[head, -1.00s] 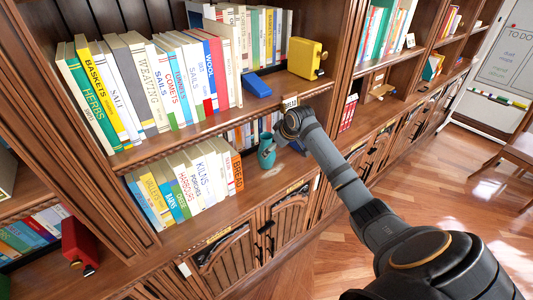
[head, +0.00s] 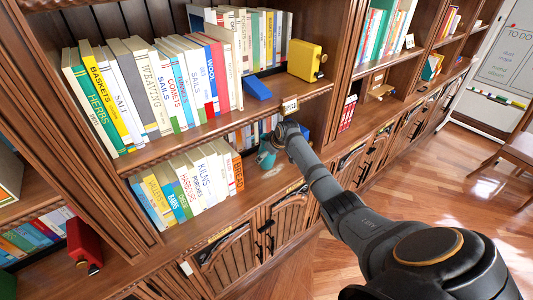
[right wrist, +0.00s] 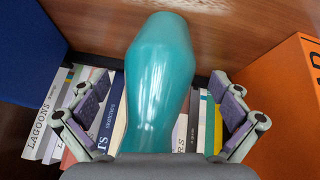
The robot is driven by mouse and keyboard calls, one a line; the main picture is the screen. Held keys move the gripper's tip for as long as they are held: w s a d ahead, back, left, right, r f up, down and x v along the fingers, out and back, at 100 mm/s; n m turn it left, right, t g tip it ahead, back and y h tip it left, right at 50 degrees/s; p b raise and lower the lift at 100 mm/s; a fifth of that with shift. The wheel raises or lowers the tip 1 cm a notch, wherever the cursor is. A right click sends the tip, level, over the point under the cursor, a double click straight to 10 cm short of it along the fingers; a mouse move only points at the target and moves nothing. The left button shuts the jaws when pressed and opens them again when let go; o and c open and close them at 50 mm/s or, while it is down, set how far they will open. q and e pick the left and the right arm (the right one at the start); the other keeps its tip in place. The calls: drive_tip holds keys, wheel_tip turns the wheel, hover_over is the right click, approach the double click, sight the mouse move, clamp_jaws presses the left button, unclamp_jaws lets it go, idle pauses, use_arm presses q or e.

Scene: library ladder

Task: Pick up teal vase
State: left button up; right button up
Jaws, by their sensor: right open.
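The teal vase (head: 265,160) stands on the lower shelf, right of the lower row of books. In the head view its upper part is hidden by my right arm's wrist. In the right wrist view the vase (right wrist: 162,75) fills the middle, between the two fingers of my right gripper (right wrist: 160,98). The fingers are spread, with a visible gap on each side of the vase, so the gripper is open and not holding it. In the head view the right fingers are hidden behind the wrist. My left gripper is in neither view.
An orange book (right wrist: 288,100) stands close on the right in the right wrist view, and a blue object (right wrist: 28,45) on the left. More books (right wrist: 45,120) lie beyond the fingers. The upper shelf edge (head: 210,122) runs above the vase's bay. A yellow object (head: 306,60) sits higher.

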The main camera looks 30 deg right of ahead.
drive_tip(key=shift+w+f, duration=0.3)
drive_tip(key=shift+f, duration=0.15)
drive_tip(key=shift+s, duration=0.1)
drive_tip(key=shift+r, duration=0.1)
drive_tip(key=shift+c, duration=1.2)
drive_tip(key=c, duration=1.2)
drive_tip(key=shift+r, duration=0.15)
drive_tip(key=shift+s+a+r+b, duration=0.1)
drive_tip(key=shift+s+r+b, duration=0.15)
drive_tip(key=shift+s, duration=2.75)
drive_tip(key=shift+s+a+r+b, duration=0.1)
drive_tip(key=shift+s+b, duration=0.3)
drive_tip(key=shift+s, duration=2.6)
drive_tip(key=shift+s+a+r+b, duration=0.1)
drive_tip(key=shift+s+r+b, duration=0.15)
drive_tip(key=shift+s, duration=2.75)
